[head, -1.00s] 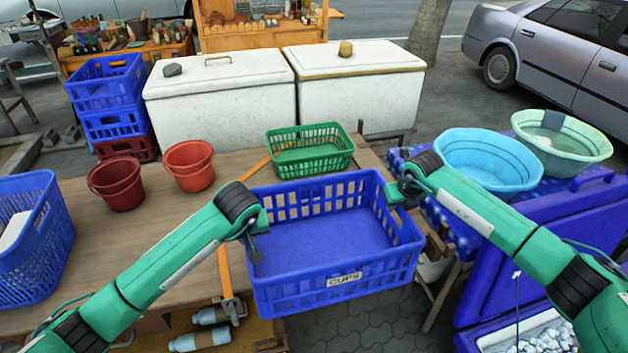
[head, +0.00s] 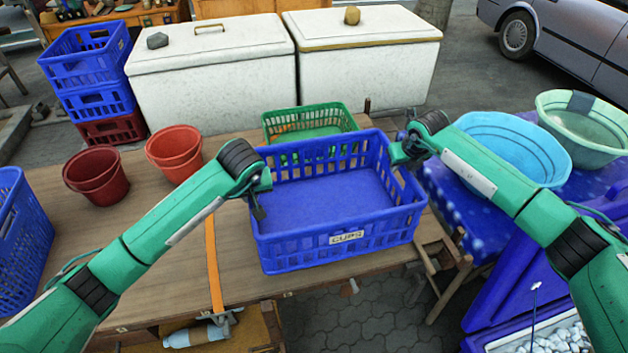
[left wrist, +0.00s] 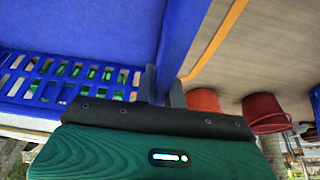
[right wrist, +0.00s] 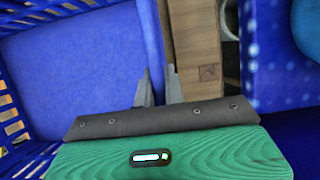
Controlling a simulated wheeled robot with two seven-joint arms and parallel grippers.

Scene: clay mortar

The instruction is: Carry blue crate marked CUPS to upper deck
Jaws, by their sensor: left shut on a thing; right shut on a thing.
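The blue crate (head: 330,205) with a white CUPS label (head: 346,237) is empty and roughly level. It is held over the right front part of the wooden tabletop (head: 150,235), and its far wall partly hides a green basket. My left gripper (head: 257,203) is shut on its left wall, and the left wrist view shows the fingers (left wrist: 160,88) astride that wall. My right gripper (head: 403,160) is shut on its right wall; its fingers show in the right wrist view (right wrist: 159,88). I cannot tell how far the crate's underside is from the tabletop.
Two red buckets (head: 95,176) (head: 174,153) and the green basket (head: 310,122) stand on the tabletop. Another blue crate (head: 20,240) is at the left edge. Basins (head: 515,150) sit at right. White coolers (head: 215,80) stand behind. A bottle (head: 195,335) lies on the lower shelf.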

